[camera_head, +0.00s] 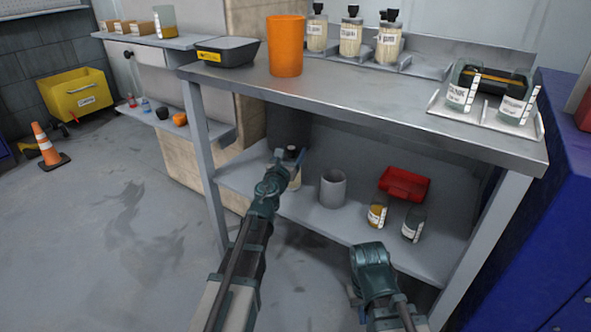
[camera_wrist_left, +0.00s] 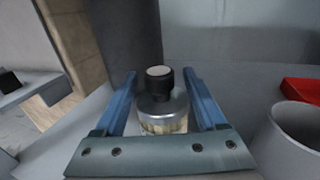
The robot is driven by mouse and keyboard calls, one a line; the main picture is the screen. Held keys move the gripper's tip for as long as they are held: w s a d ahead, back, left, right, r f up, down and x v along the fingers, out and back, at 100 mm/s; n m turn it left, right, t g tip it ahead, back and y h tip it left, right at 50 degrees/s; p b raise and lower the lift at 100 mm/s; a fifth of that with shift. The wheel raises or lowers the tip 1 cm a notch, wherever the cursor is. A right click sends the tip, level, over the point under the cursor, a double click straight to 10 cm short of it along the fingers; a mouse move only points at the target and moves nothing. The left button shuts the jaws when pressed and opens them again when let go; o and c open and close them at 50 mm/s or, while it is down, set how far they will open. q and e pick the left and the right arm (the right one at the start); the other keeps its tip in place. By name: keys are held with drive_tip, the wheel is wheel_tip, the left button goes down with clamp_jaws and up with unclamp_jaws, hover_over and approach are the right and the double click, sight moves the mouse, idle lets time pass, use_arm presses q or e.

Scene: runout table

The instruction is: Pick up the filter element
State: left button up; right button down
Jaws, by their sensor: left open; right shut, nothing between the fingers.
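No part is labelled as the filter element. A light grey open-topped cylinder (camera_head: 332,190) stands upright on the lower shelf; it also shows at the right of the left wrist view (camera_wrist_left: 292,142). A tall dark grey cylinder (camera_head: 288,126) stands further back; it shows in the left wrist view (camera_wrist_left: 130,42). My left gripper (camera_head: 290,155) is open over the lower shelf. Its fingers stand either side of a black-capped bottle (camera_wrist_left: 160,108), and contact cannot be told. My right gripper (camera_head: 354,292) is shut and empty at the shelf's front, its fingers mostly hidden by the wrist.
The lower shelf (camera_head: 265,200) also holds a red bin (camera_head: 404,183) and two labelled beakers (camera_head: 377,215). The worktop (camera_head: 340,95) above carries an orange cylinder (camera_head: 286,46), a dark tray (camera_head: 228,52) and several bottles. A table leg (camera_head: 205,170) stands left of my left arm.

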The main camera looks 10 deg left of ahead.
use_arm(q)
drive_tip(key=w, duration=0.2)
drive_tip(key=shift+w, duration=0.4)
drive_tip(key=shift+s, duration=0.1)
drive_tip(key=shift+c, duration=0.3)
clamp_jaws()
idle(0.6)
